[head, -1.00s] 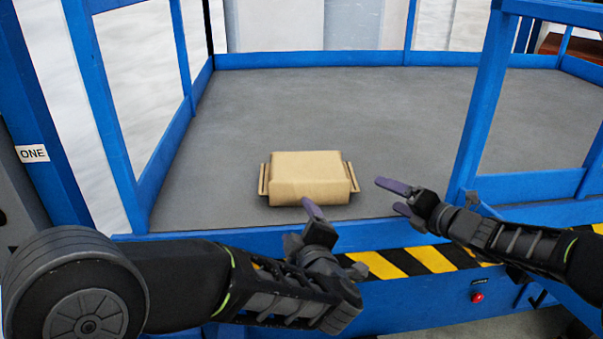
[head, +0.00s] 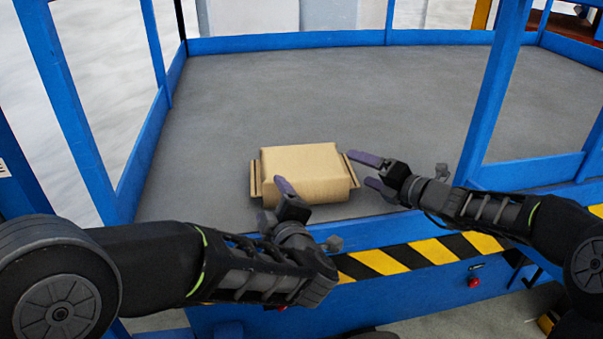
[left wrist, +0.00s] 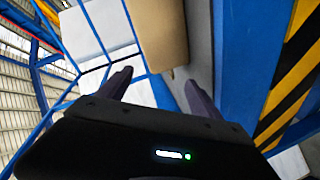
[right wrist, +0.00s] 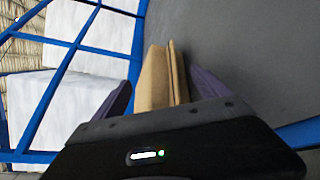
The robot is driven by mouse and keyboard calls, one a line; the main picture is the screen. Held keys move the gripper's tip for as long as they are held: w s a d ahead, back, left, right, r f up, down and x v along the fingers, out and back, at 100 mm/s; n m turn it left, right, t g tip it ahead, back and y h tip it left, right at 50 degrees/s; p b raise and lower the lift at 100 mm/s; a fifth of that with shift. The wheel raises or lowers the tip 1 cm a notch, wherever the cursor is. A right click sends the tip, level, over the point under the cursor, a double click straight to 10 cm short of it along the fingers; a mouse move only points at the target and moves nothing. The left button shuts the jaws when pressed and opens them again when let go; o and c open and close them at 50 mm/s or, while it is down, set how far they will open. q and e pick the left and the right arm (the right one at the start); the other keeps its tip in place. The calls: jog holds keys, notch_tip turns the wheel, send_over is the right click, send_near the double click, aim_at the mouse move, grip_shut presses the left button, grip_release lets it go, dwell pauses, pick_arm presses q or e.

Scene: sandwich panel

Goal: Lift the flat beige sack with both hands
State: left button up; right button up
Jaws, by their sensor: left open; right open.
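The beige sack (head: 305,170) lies flat on the grey platform floor, near its front edge, with a narrow strip-like flap at its left and right ends. My left gripper (head: 284,192) is open in front of the sack, overlapping its near side in the head view. The left wrist view shows the sack (left wrist: 160,32) beyond and between the open fingers. My right gripper (head: 368,171) is open just right of the sack's right flap. In the right wrist view the flap end of the sack (right wrist: 160,78) appears between the open fingers. I see no clear contact.
Blue rails and posts (head: 495,95) frame the grey platform (head: 400,95). One post stands right of my right gripper. A yellow-black striped edge (head: 375,262) and a red button (head: 474,282) are on the front. The floor behind the sack is clear.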

aim_at(266, 188)
pick_arm(q)
jog(key=x, duration=0.7)
jog(key=shift+w+a, duration=0.1)
jog(key=shift+w, duration=0.15)
pick_arm(e)
jog(key=x, duration=0.7)
jog(key=shift+w+a, duration=0.2)
pick_arm(q)
jog(key=shift+c, duration=0.4)
pick_arm(e)
jog(key=shift+c, duration=0.4)
pick_arm(q)
jog(key=c, duration=1.5)
pick_arm(e)
jog(key=c, duration=1.5)
pick_arm(q)
grip_shut()
pick_arm(e)
grip_shut()
pick_arm(q)
jog(key=shift+r, duration=0.15)
pick_arm(e)
jog(key=shift+r, duration=0.1)
